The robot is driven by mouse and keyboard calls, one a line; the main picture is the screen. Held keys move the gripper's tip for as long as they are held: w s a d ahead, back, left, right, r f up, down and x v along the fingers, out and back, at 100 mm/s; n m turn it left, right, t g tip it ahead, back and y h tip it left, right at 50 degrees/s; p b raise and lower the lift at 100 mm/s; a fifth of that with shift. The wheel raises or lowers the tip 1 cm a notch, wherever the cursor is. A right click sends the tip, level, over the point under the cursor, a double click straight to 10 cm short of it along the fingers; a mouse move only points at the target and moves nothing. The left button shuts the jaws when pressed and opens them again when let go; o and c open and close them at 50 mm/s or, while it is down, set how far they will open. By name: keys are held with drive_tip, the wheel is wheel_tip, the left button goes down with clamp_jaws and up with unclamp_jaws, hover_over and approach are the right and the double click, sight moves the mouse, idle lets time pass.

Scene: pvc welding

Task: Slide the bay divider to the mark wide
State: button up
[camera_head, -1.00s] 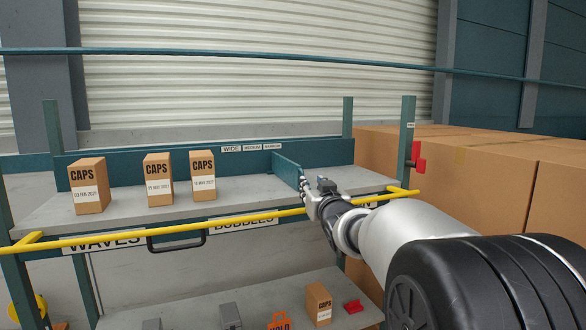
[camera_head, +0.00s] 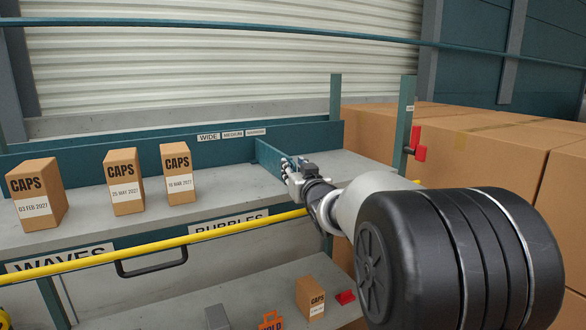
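The bay divider (camera_head: 269,157) is a teal plate standing on the grey upper shelf, running out from the teal back rail. The mark wide (camera_head: 208,137) is a white label on the back rail, left of the medium label (camera_head: 233,134) and the narrow label (camera_head: 256,132). The divider's back end meets the rail close to the narrow label, to the right of wide. My gripper (camera_head: 288,168) is at the divider's front end, on its right side. Its fingers are small and partly hidden, so I cannot tell whether they are open or grip the divider.
Several CAPS cartons, one of them a carton (camera_head: 178,172) nearest the divider, stand on the upper shelf's left part. A yellow bar (camera_head: 150,255) runs along the shelf front. A teal post with a red bracket (camera_head: 416,145) stands right. The shelf between carton and divider is clear.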

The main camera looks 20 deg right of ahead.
drive_tip(key=shift+c, duration=0.3)
clamp_jaws()
idle(0.3)
